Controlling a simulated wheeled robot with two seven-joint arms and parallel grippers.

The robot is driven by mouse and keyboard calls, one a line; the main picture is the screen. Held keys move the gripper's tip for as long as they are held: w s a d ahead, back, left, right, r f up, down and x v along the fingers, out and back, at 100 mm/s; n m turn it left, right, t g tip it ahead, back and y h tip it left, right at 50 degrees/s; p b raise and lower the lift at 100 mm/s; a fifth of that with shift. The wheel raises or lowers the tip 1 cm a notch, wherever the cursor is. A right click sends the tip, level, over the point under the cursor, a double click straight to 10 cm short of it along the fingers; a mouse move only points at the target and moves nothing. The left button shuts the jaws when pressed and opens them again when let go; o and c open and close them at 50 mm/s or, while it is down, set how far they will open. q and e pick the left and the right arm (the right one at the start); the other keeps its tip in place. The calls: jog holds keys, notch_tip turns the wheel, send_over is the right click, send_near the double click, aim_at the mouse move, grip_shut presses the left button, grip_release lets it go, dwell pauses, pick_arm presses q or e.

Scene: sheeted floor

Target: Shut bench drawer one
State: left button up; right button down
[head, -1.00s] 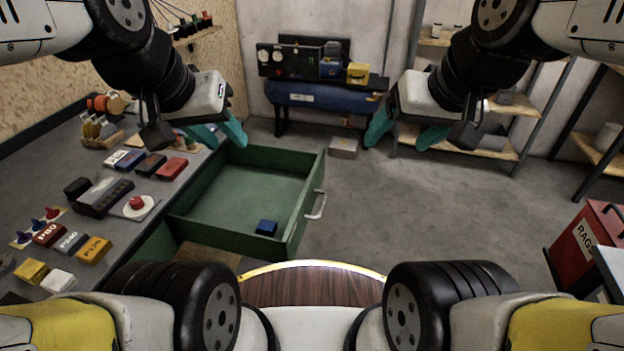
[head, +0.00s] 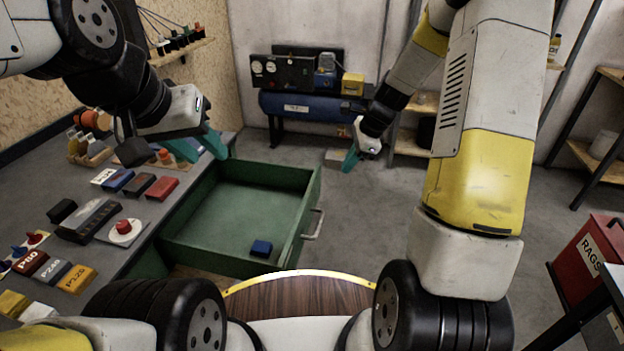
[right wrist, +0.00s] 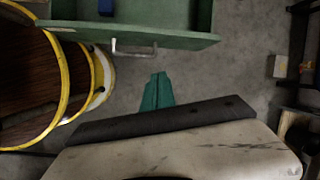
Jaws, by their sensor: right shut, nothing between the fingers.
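The green bench drawer (head: 232,215) stands pulled out from the left bench, with a metal handle (head: 314,225) on its right-hand front panel. A small blue block (head: 261,248) lies inside it. In the right wrist view the drawer's front panel (right wrist: 180,39) and handle (right wrist: 132,50) show at the top. My right gripper (head: 350,162) has teal fingers and is beyond the drawer front, up and right of the handle, touching nothing. Its fingers (right wrist: 157,90) are closed together and empty in the right wrist view. My left gripper (head: 200,146) hangs over the bench's far end; its teal fingers look apart.
The grey bench top (head: 190,188) carries sandpaper blocks, a red knob and small tools. A blue compressor (head: 312,105) stands at the back wall. A red rag bin (head: 590,255) is at the right. The floor right of the drawer is clear.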

jog(key=w+a+f+m, duration=0.1)
jog(key=w+a+f, duration=0.1)
jog(key=f, duration=0.6)
jog(key=w+a+f+m, duration=0.2)
jog(key=a+f, duration=0.3)
jog(key=f, duration=0.4)
jog(key=shift+w+a+f+m+g, duration=0.2)
jog(key=shift+w+f+m+g, duration=0.1)
jog(key=shift+w, duration=0.25)
